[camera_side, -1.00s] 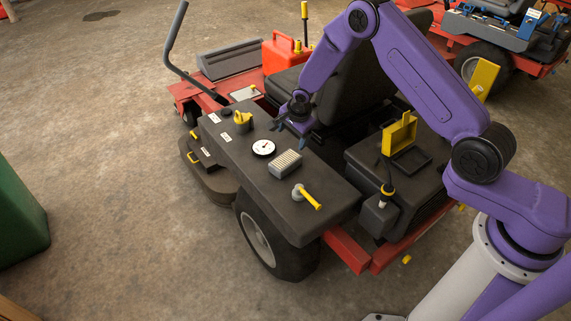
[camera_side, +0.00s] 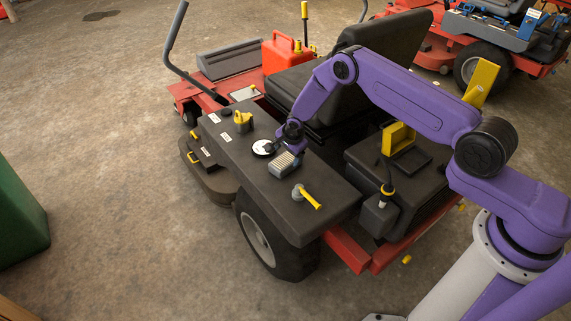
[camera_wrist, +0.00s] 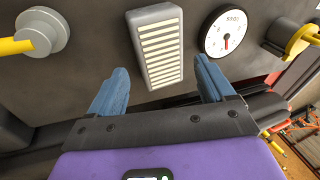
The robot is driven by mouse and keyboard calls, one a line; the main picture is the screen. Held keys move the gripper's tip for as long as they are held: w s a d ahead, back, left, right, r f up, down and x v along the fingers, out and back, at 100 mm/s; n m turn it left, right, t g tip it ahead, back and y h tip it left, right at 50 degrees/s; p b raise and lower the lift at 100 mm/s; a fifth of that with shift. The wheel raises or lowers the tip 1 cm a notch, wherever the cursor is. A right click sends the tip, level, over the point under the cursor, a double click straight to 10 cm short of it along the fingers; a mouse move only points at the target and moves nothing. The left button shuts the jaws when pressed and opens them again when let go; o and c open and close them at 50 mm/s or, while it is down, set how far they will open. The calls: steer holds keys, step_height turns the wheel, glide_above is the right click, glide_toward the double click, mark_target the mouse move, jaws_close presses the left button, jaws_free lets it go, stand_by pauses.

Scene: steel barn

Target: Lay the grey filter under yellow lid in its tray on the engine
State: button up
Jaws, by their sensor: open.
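The grey filter (camera_side: 284,164), a pleated block, lies on the black fender deck (camera_side: 253,195). In the wrist view the filter (camera_wrist: 157,45) shows pale ribs in a grey frame. My gripper (camera_side: 282,153) is low at the filter's far end. In the wrist view my gripper (camera_wrist: 162,88) is open, its blue fingers apart, with the filter ahead between their lines and nothing held. The yellow lid (camera_side: 398,138) stands raised on the engine. The dark tray (camera_side: 411,160) lies in front of it and looks empty; my arm passes above it.
A dial gauge (camera_side: 263,147) sits just left of the filter, and a yellow-handled lever (camera_side: 306,196) is to its right. A yellow cap (camera_side: 243,118) stands further left. The black seat (camera_side: 313,91) rises behind the gripper.

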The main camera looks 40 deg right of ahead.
mark_target(287, 160)
steer(key=shift+x, duration=2.55)
steer(key=shift+d, duration=0.1)
steer(key=c, duration=0.8)
